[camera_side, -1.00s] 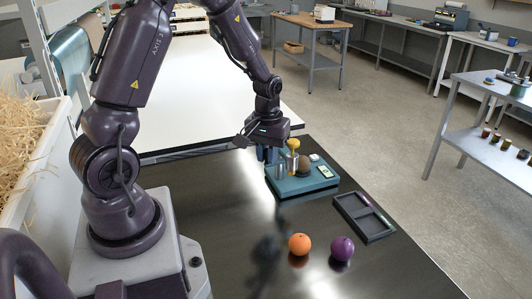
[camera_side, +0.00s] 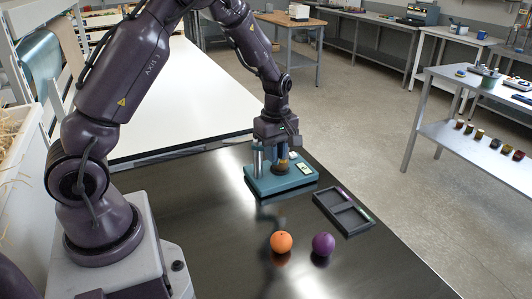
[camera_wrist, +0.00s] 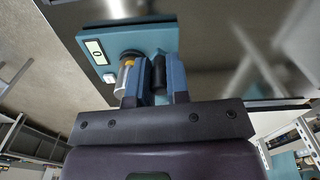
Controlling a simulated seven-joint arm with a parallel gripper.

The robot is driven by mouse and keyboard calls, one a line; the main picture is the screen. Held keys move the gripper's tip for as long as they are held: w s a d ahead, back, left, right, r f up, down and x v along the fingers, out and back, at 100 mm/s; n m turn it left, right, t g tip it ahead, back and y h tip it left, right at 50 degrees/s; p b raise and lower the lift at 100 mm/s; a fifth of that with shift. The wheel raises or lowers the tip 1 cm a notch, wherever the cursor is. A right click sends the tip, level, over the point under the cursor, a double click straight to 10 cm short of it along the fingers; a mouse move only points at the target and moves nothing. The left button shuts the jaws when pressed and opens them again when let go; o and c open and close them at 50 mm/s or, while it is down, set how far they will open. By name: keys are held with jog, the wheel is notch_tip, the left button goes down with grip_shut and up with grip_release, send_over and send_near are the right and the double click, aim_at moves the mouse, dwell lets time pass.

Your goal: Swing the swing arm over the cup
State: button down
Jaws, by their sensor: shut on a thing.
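A teal station (camera_side: 300,183) with a small display stands on the dark table. It also shows in the wrist view (camera_wrist: 107,45), where its display reads 0. My gripper (camera_side: 271,155) is down over it, its fingers among the upright parts, and it is shut on what appears to be the swing arm; the grip itself is mostly hidden. In the wrist view a dark upright part (camera_wrist: 158,71) shows between the blue fingers. A dark round part with yellow (camera_wrist: 129,60) and a silver cylinder (camera_wrist: 122,80) are beside the left finger. I cannot tell which part is the cup.
A dark divided tray (camera_side: 344,213) lies right of the station. An orange (camera_side: 281,242) and a purple ball (camera_side: 323,244) lie in front on the dark table. A white table (camera_side: 170,100) is behind. The dark surface left of the fruit is clear.

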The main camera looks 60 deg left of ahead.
jog(key=shift+w+a+r+n, duration=0.1)
jog(key=shift+w+a+n, duration=0.3)
jog(key=shift+w+n, duration=0.7)
jog(key=shift+w+a+f+n, duration=0.1)
jog(key=shift+w+a+n, duration=0.5)
jog(key=shift+n, duration=0.9)
jog(key=shift+w+a+r+n, duration=0.1)
jog(key=shift+w+a+n, duration=0.15)
jog(key=shift+w+n, duration=0.9)
jog(key=shift+s+a, duration=0.1)
jog(key=c, duration=1.1)
grip_release()
notch_tip(320, 180, up, 13)
